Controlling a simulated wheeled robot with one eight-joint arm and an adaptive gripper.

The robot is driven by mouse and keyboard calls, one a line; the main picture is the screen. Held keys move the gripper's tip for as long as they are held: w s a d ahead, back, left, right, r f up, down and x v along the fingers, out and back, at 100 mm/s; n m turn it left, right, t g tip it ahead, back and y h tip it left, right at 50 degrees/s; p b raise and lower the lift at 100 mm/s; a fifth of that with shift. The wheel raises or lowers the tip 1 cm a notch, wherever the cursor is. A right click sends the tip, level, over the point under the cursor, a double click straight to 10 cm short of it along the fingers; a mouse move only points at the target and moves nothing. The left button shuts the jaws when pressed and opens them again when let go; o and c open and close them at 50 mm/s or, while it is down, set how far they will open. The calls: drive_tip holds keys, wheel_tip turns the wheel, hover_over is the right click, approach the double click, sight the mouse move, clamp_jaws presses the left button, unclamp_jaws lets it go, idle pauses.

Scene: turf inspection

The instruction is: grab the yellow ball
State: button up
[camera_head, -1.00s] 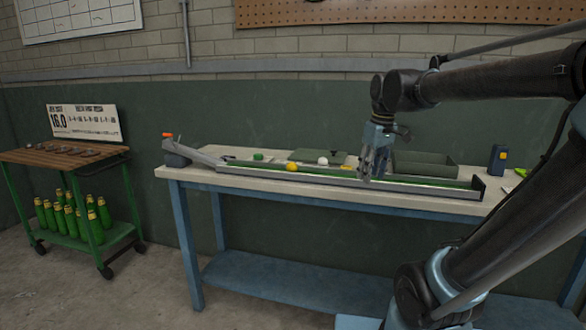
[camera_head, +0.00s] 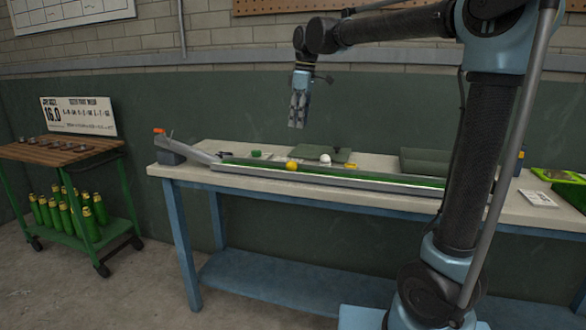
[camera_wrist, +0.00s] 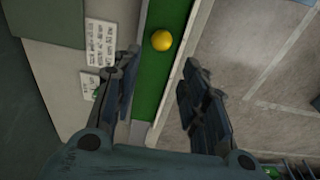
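The yellow ball (camera_head: 291,166) lies on the green turf of the long narrow channel (camera_head: 380,188) on the workbench. It also shows in the wrist view (camera_wrist: 161,40), on the green strip above the gap between the fingers. My gripper (camera_head: 297,125) points down above the bench, close to the ball in the head view but higher, and apart from it. In the wrist view its two fingers (camera_wrist: 158,112) are spread wide with nothing between them but the channel below.
A white ball (camera_head: 325,159) and a green item (camera_head: 256,153) sit behind the channel. A grey ramp (camera_head: 200,153) is at its left end. A dark green box (camera_head: 425,160) and a bright green tray (camera_head: 563,176) are to the right. A cart with green bottles (camera_head: 70,218) stands at left.

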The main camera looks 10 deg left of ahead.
sight(292, 166)
drive_tip(key=f, duration=0.5)
drive_tip(key=a+f, duration=0.1)
drive_tip(key=f, duration=0.4)
drive_tip(key=a+f, duration=0.1)
drive_tip(key=f, duration=0.4)
drive_tip(key=shift+s+a+f, duration=0.1)
drive_tip(key=shift+a+f, duration=0.1)
drive_tip(key=shift+f, duration=0.15)
drive_tip(key=shift+c, duration=0.6)
drive_tip(key=c, duration=0.6)
